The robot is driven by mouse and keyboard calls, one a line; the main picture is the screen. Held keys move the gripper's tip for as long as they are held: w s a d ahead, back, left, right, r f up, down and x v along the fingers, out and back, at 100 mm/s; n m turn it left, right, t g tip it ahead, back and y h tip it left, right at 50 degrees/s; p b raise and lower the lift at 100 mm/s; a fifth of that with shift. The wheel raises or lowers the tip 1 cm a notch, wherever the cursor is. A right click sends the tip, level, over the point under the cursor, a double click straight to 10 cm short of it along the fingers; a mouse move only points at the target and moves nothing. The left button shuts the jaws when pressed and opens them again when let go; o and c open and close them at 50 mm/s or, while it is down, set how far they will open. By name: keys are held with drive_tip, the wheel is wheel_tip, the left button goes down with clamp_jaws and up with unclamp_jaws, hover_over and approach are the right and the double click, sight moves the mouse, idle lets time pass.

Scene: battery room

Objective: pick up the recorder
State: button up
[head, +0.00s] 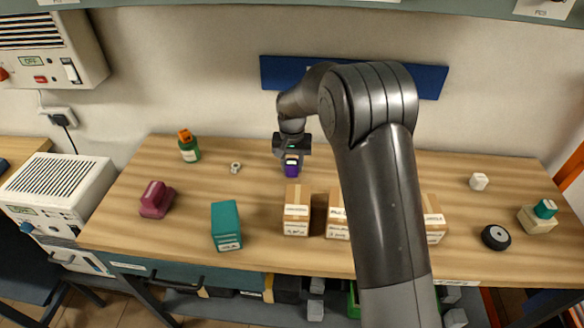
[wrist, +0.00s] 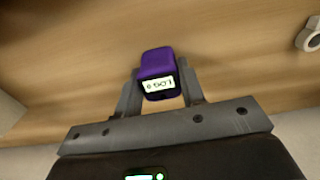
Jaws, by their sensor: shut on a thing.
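The recorder appears to be a small purple block (head: 292,170) with a white label, at the back middle of the wooden table in the head view. In the wrist view the purple recorder (wrist: 156,63) sits between my fingers, and its white label with dark characters faces the camera upside down. My gripper (wrist: 158,92) is shut on it, a finger on each side. In the head view my gripper (head: 291,155) points down over it from above. I cannot tell whether its underside touches the table.
Labelled cardboard boxes (head: 297,211) stand in front of the recorder, partly behind my arm. A teal box (head: 226,226), a maroon object (head: 156,199), a green bottle with an orange top (head: 188,147) and a small ring (head: 235,167) are to the left. A blue wall strip (head: 430,80) is behind.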

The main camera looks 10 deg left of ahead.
drive_tip(key=c, duration=0.3)
drive_tip(key=shift+c, duration=0.2)
